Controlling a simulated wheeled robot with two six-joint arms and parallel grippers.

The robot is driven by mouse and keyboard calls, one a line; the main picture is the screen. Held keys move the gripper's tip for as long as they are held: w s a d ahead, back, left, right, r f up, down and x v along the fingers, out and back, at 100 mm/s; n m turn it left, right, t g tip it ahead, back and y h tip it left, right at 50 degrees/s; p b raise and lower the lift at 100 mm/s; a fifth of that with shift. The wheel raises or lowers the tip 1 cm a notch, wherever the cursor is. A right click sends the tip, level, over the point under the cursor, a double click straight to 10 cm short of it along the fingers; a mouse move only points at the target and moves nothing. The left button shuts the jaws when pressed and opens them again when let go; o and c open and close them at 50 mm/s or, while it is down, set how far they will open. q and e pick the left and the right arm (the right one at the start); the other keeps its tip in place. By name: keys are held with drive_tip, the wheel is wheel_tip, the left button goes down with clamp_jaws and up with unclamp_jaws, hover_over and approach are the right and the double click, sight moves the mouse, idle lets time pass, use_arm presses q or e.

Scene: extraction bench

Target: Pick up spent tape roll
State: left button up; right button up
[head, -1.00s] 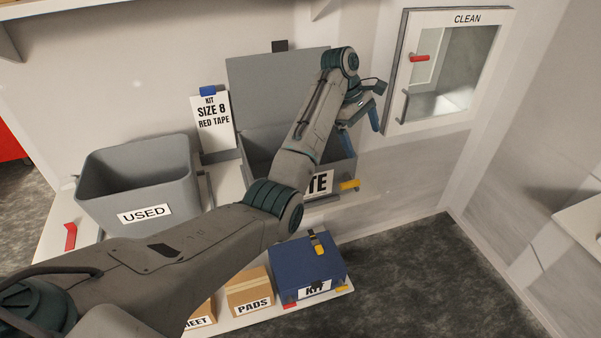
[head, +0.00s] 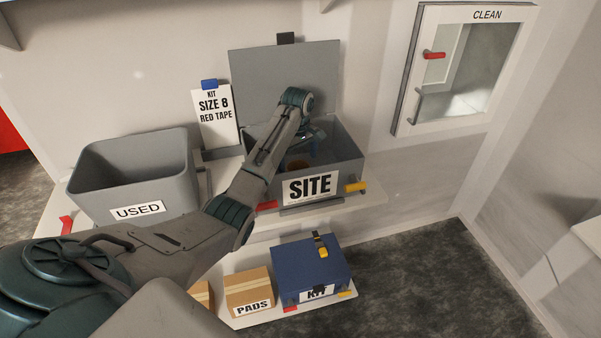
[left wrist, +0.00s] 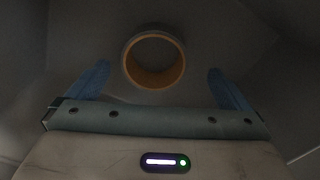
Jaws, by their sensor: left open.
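The spent tape roll shows in the left wrist view as an orange-brown ring (left wrist: 153,58) lying on the grey floor of a box. In the head view a small brown part of the roll (head: 299,164) shows inside the grey SITE box (head: 345,165), mostly hidden by my arm. My left gripper (left wrist: 158,80) is open, its blue fingers on either side of the roll's near part in the picture and apart from it. In the head view my left gripper (head: 308,150) reaches down into the open SITE box. My right gripper is not in view.
The SITE box's lid (head: 285,85) stands open at the back. A grey USED bin (head: 100,195) stands to the left, and a card (head: 214,118) reads SIZE 8 RED TAPE. Below are a blue KIT box (head: 310,265) and a PADS carton (head: 249,288). A CLEAN hatch (head: 408,90) is right.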

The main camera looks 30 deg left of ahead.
sight(298, 163)
use_arm(q)
drive_tip(key=shift+w+a+f+p, duration=0.15)
drive_tip(key=shift+f+p, duration=0.15)
drive_tip(key=shift+f, duration=0.25)
drive_tip(key=f, duration=0.1)
drive_tip(key=f+p, duration=0.2)
drive_tip(key=f, duration=0.1)
drive_tip(key=shift+w+f, duration=0.1)
drive_tip(key=shift+w, duration=0.15)
drive_tip(key=shift+f, duration=0.35)
drive_tip(key=c, duration=0.9)
drive_tip(key=shift+c, duration=0.5)
drive_tip(key=shift+r, duration=0.1)
